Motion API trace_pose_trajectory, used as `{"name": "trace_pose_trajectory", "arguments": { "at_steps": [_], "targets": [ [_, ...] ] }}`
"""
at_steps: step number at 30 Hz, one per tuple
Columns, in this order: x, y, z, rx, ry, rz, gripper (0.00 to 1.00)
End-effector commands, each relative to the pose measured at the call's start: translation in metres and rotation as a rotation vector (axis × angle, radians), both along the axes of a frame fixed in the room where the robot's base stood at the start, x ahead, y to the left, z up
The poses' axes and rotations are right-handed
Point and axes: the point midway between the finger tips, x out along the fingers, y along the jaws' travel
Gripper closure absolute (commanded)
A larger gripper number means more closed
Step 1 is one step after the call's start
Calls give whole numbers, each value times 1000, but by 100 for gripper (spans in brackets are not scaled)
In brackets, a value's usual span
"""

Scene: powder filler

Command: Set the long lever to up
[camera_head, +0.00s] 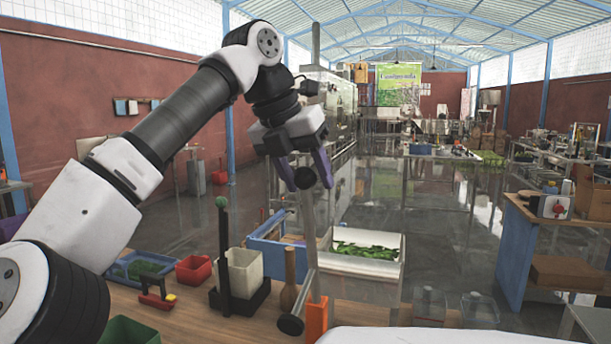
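My gripper (308,180) points down with purple fingers apart, one on each side of the knob in the picture. I cannot tell whether the fingers press on the knob or leave a small gap. A dark post with a green ball (221,202) stands on a black base to the left.
On the wooden table are a cream container (243,272), a red cup (193,270), a blue tray (140,268), a wooden pestle-like piece (290,280) and an orange block (316,320). A white bin (362,265) with green leaves stands behind the lever.

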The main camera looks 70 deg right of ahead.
Motion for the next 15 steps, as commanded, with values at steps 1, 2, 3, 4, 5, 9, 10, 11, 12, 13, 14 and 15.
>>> {"name": "trace_pose_trajectory", "arguments": {
  "at_steps": [1,2,3,4,5,9,10,11,12,13,14,15],
  "targets": [
    [0,0,0,2,0,0,44],
    [0,0,0,2,0,0,44],
    [0,0,-1,3,0,-1,44],
    [0,0,-1,3,-1,-2,44],
    [0,0,-1,4,-1,-2,44],
    [0,1,0,5,0,-2,44],
    [0,1,1,5,-1,-2,44],
    [0,2,2,4,-1,-3,44],
    [0,3,5,3,-1,-3,44],
    [1,3,8,1,0,-3,44],
    [1,5,11,1,1,-4,44],
    [3,7,16,1,1,-4,44]
  ]
}}
